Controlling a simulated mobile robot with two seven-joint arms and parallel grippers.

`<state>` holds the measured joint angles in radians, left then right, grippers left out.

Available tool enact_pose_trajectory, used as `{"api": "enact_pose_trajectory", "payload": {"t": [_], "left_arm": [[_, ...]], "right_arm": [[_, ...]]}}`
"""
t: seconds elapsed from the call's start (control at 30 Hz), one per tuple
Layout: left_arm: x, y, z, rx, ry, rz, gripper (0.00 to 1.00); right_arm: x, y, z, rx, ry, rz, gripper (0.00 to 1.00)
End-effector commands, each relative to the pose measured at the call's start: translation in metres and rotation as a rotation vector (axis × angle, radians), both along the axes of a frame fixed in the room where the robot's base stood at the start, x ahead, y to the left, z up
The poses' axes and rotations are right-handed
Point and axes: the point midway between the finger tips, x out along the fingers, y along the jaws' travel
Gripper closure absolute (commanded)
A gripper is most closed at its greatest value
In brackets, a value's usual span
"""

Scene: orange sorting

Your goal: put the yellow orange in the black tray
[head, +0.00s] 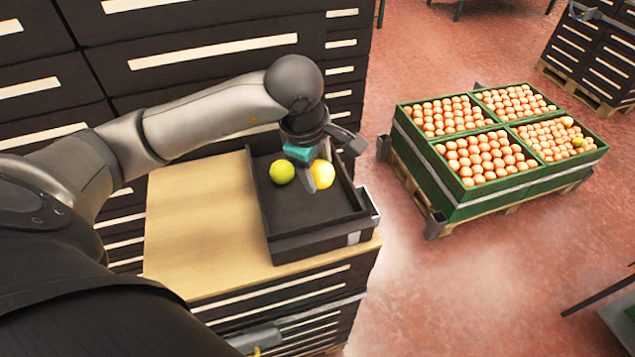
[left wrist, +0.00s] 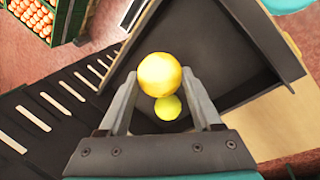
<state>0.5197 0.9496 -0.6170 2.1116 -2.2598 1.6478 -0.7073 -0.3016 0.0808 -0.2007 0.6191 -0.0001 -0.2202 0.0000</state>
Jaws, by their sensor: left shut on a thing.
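The black tray (head: 312,237) sits on the wooden top of a cabinet. Its dark floor and walls fill much of the left wrist view (left wrist: 228,55). My left gripper (head: 314,176) points down over the tray. It is shut on the yellow orange (head: 324,171), which shows between the two fingertips in the left wrist view (left wrist: 160,74). A finger hides part of it in the head view. A yellow-green fruit (head: 282,172) lies in the tray, left of the gripper; it also shows below the held orange in the left wrist view (left wrist: 168,108). My right gripper is not in view.
The wooden top (head: 190,230) is clear left of the tray. A green crate (head: 470,200) with several compartments of oranges stands on a pallet at the right, with red floor between. Dark drawer cabinets (head: 200,50) stand behind my left arm.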

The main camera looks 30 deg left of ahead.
Motion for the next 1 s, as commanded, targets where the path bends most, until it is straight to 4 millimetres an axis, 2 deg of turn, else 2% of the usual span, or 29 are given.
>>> {"api": "enact_pose_trajectory", "payload": {"t": [0.3, 0.67, 0.7, 0.93, 1.0], "left_arm": [[-0.001, -0.001, -0.040, -0.002, 0.002, -0.002, 0.93], [0.000, 0.000, -0.045, -0.001, -0.001, -0.001, 0.93], [0.000, 0.000, -0.045, 0.000, 0.000, -0.002, 0.33], [0.000, 0.000, -0.044, -0.001, 0.000, -0.001, 0.08], [0.000, 0.000, -0.044, -0.001, 0.000, -0.001, 0.05]], "right_arm": [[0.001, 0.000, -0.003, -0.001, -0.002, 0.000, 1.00], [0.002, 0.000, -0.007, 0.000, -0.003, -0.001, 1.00], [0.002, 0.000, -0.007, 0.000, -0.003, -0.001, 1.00], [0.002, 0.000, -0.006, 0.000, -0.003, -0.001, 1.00], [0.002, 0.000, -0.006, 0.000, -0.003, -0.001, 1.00]]}}
